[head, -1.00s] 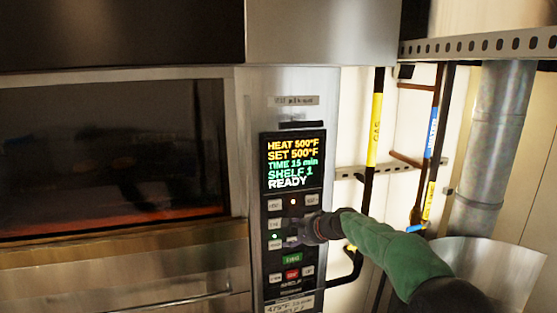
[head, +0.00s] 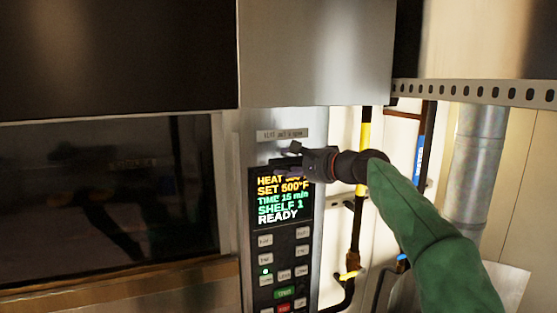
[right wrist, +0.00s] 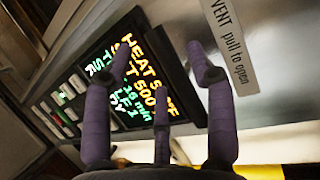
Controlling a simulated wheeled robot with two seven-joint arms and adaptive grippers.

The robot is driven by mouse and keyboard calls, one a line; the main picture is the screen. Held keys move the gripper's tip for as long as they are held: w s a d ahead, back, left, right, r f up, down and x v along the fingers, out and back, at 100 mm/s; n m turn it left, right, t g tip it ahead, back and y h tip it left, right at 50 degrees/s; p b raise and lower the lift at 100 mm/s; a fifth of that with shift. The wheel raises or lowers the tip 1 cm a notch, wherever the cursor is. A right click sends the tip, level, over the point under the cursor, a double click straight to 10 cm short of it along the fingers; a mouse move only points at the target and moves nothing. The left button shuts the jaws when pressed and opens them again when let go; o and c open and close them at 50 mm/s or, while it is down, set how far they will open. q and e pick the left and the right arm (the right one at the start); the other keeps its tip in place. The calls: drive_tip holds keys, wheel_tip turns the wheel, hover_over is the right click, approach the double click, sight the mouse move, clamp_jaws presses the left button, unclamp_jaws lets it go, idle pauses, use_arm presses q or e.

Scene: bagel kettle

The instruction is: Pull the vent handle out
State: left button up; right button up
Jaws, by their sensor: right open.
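The vent label (head: 282,134), reading "VENT pull to open", is on the steel panel above the oven's display; it also shows in the right wrist view (right wrist: 232,42). The dark vent handle lies just below this label. In the head view my right gripper (head: 288,160) largely hides it. In the right wrist view a dark strip (right wrist: 172,45) between label and screen seems to be the handle. My right gripper's purple fingers (right wrist: 160,62) are spread open and empty, pointing at this strip. I cannot tell whether they touch it. My left gripper is not in view.
The lit display (head: 284,201) and button keypad (head: 285,268) are directly below the gripper. The dark oven window (head: 110,200) is at left. A steel hood (head: 315,50) overhangs above. Pipes with a yellow sleeve (head: 361,190) and a perforated rail (head: 480,92) are at right.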

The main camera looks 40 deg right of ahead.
sight(281, 164)
drive_tip(key=shift+w+a+f+p, duration=0.1)
drive_tip(key=shift+w+f+p, duration=0.1)
drive_tip(key=shift+w, duration=0.5)
drive_tip(key=shift+w+a+f+p, duration=0.1)
drive_tip(key=shift+w+p, duration=0.05)
drive_tip(key=shift+w, duration=0.55)
drive_tip(key=shift+w+f+p, duration=0.1)
drive_tip(key=shift+w+p, duration=0.1)
drive_tip(key=shift+w, duration=0.5)
